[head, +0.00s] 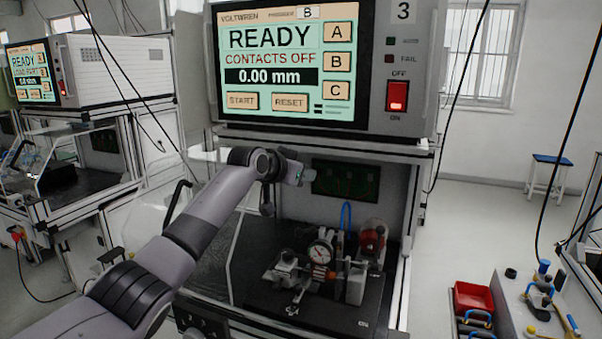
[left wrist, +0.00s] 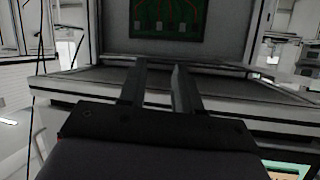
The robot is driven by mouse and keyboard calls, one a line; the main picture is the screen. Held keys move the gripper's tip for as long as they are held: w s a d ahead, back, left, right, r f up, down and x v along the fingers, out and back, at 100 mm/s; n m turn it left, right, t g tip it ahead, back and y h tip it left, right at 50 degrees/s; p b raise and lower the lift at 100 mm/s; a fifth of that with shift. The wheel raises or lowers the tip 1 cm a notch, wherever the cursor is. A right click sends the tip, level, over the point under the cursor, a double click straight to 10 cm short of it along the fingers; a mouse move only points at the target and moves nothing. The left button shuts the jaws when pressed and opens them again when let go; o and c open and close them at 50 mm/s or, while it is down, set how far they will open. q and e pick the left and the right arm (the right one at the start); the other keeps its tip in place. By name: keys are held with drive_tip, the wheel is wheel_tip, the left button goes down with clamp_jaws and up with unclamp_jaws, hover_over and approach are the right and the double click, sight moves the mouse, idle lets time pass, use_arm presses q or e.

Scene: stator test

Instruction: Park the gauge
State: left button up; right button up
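The dial gauge (head: 320,252), with a round white face, stands on the fixture inside the open test bay in the head view. Its fixture (head: 312,300) is a dark base plate with metal clamps. My left gripper (head: 299,174) is in the upper part of the bay opening, above and apart from the gauge. In the left wrist view my left gripper (left wrist: 160,68) has its two fingers apart with nothing between them. The gauge does not show in that view. My right gripper is in neither view.
The tester screen (head: 280,60) reads READY, CONTACTS OFF, 0.00 mm. A red rocker switch (head: 397,97) is beside it. A green board (head: 346,180) is on the bay's back wall. A red motor-like part (head: 373,240) stands right of the gauge. Red bins (head: 473,298) and a cluttered side bench (head: 545,310) are at right.

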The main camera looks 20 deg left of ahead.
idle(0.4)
use_arm(q)
drive_tip(key=b+v, duration=0.1)
drive_tip(key=v, duration=0.6)
drive_tip(key=shift+b, duration=0.4)
drive_tip(key=shift+s, duration=0.1)
idle(0.3)
